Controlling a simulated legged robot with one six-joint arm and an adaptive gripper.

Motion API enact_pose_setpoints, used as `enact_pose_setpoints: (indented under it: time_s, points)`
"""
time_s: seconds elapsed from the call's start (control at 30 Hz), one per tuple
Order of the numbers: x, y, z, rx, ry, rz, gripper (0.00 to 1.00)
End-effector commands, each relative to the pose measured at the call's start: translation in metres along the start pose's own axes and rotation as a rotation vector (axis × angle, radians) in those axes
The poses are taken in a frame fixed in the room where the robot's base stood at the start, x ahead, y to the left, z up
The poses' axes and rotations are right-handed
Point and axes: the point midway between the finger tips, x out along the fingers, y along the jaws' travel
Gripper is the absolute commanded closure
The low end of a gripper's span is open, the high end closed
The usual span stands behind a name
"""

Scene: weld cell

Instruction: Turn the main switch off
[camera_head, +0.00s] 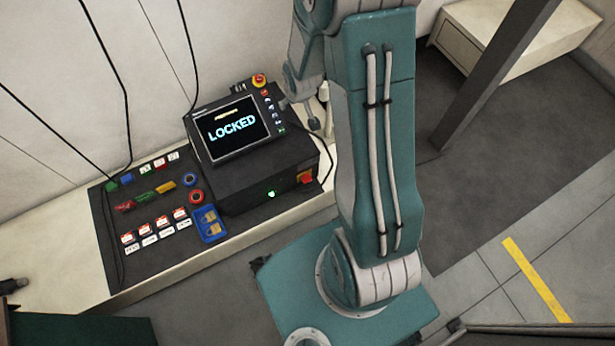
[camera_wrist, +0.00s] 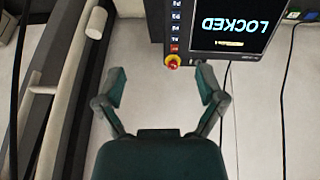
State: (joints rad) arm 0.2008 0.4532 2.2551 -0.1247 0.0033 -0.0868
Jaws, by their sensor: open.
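The red-orange switch (camera_head: 305,177), which looks like the main switch, is on the front face of the black controller box (camera_head: 245,190), near its right end. Its handle position is too small to tell. A green lamp (camera_head: 271,194) glows to its left. My gripper (camera_wrist: 160,84) is open and empty in the wrist view, its fingers spread wide near the pendant's edge. The switch is not visible in the wrist view.
The pendant screen (camera_head: 234,128) reads LOCKED; it also shows inverted in the wrist view (camera_wrist: 230,22). A red-and-yellow emergency button (camera_wrist: 172,62) is on the pendant. Padlocks, tags and a blue tray (camera_head: 209,226) lie on the dark mat at left. Black cables hang along the wall.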

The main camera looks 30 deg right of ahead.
Motion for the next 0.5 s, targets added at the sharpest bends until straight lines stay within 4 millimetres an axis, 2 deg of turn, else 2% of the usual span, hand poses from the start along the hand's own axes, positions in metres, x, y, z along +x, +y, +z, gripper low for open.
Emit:
enact_pose_setpoints:
  time_s: [0.03,0.1,0.27,0.5]
  points:
    - [0.021,0.002,0.01,0.0,-0.013,-0.004,0.11]
    - [0.045,0.004,0.019,0.0,-0.016,-0.007,0.11]
    - [0.098,0.006,0.049,-0.002,-0.023,-0.019,0.11]
    - [0.171,0.004,0.11,0.005,-0.032,-0.043,0.11]
